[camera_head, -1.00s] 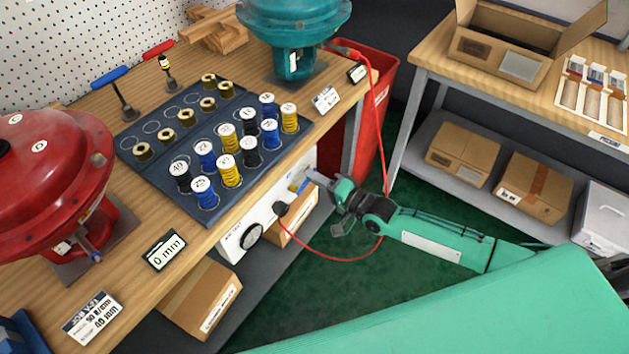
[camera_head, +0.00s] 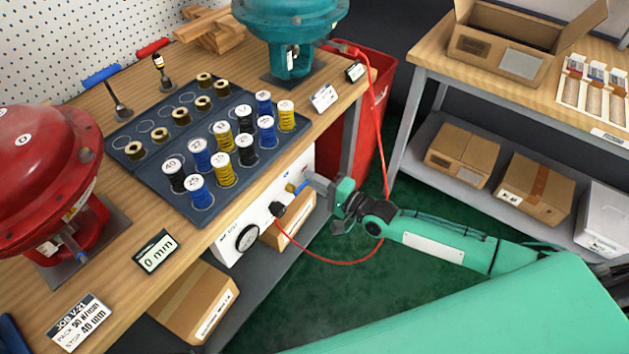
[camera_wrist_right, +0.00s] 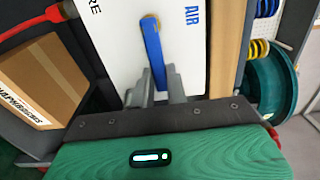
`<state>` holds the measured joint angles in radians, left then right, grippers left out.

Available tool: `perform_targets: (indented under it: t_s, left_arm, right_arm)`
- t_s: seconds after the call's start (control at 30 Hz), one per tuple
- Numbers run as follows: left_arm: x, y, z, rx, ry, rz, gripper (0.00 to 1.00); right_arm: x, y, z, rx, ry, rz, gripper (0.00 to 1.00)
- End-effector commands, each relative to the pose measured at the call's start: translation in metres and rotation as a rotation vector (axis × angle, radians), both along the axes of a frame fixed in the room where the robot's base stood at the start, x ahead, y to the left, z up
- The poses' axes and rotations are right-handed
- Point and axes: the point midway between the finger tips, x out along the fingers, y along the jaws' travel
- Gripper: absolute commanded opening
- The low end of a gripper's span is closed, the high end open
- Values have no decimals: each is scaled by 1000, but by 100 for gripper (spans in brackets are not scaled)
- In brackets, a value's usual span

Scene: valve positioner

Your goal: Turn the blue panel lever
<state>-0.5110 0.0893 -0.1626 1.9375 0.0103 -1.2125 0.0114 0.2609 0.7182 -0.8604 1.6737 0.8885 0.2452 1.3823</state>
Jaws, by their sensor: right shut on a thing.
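The blue panel lever (camera_head: 300,187) is on the white front panel (camera_head: 262,214) under the bench top. In the right wrist view the lever (camera_wrist_right: 153,52) runs from a brass pivot at its top down between my fingers, beside the printed word AIR. My right gripper (camera_head: 314,182) reaches the panel from the right and is shut on the lever's free end. In the wrist view the fingers (camera_wrist_right: 155,88) stand on either side of that end, which they partly hide. My left gripper is not in view.
A round gauge (camera_head: 247,238) and a black fitting (camera_head: 278,209) with a red hose (camera_head: 335,261) sit left of the lever. Cardboard boxes (camera_head: 196,303) stand under the bench. A red bin (camera_head: 373,110) is behind my right arm. Springs stand on the tray (camera_head: 118,142) above.

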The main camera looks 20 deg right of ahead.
Motion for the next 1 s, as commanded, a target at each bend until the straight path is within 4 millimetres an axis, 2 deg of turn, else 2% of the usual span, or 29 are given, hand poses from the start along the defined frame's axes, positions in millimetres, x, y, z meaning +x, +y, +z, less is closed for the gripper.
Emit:
perform_targets:
  t_s: [0.13,0.17,0.23,0.27,0.53,0.67,1.0]
  left_arm:
    - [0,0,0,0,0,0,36]
    - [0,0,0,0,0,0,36]
    - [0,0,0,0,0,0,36]
    - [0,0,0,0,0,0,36]
    - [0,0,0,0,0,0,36]
    - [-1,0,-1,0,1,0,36]
    - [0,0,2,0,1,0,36]
  right_arm:
    - [0,-1,-1,1,3,-1,0]
    - [0,-1,-1,1,3,-1,20]
    - [0,-1,-1,1,3,-1,34]
    - [0,-1,-1,0,3,-1,36]
    - [-1,-1,-1,0,1,0,36]
    - [-8,-6,-1,0,2,0,36]
    - [-65,-51,-3,-3,5,-1,36]
